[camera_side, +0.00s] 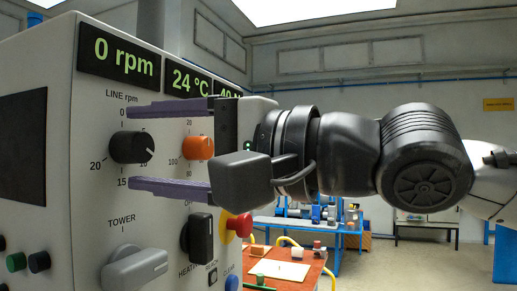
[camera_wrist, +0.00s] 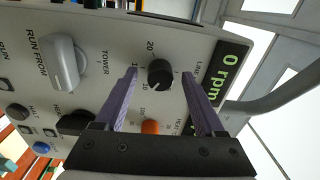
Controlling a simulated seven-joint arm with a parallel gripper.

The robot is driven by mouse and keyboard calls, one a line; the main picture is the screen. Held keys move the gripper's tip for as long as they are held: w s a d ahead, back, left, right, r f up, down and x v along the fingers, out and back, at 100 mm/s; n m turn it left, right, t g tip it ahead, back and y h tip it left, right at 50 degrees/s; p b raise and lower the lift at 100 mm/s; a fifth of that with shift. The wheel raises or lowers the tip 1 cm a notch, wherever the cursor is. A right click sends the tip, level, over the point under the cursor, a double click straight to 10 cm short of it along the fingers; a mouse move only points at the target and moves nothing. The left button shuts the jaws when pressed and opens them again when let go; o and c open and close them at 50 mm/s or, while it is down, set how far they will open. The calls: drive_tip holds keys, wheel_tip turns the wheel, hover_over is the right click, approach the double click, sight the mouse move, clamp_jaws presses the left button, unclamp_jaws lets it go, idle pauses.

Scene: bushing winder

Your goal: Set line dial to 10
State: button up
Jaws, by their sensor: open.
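The line dial (camera_side: 132,147) is a black round knob on the grey panel, under the label "LINE rpm". In the side view a pale mark shows at its lower right, near the partly covered 10. It also shows in the wrist view (camera_wrist: 160,73). My gripper (camera_side: 131,148) is open, with its purple fingers above and below the dial. In the wrist view my gripper (camera_wrist: 159,73) has a fingertip on each side of the dial, with visible gaps. The rpm display (camera_side: 124,57) reads 0 rpm in green.
An orange knob (camera_side: 198,148) sits right of the dial, between the fingers. Below are a grey tower switch (camera_side: 135,268), a black heater switch (camera_side: 197,238) and a red button (camera_side: 239,224). A bench with blocks stands behind, at lower right.

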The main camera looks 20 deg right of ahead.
drive_tip(key=v, duration=1.3)
idle(0.4)
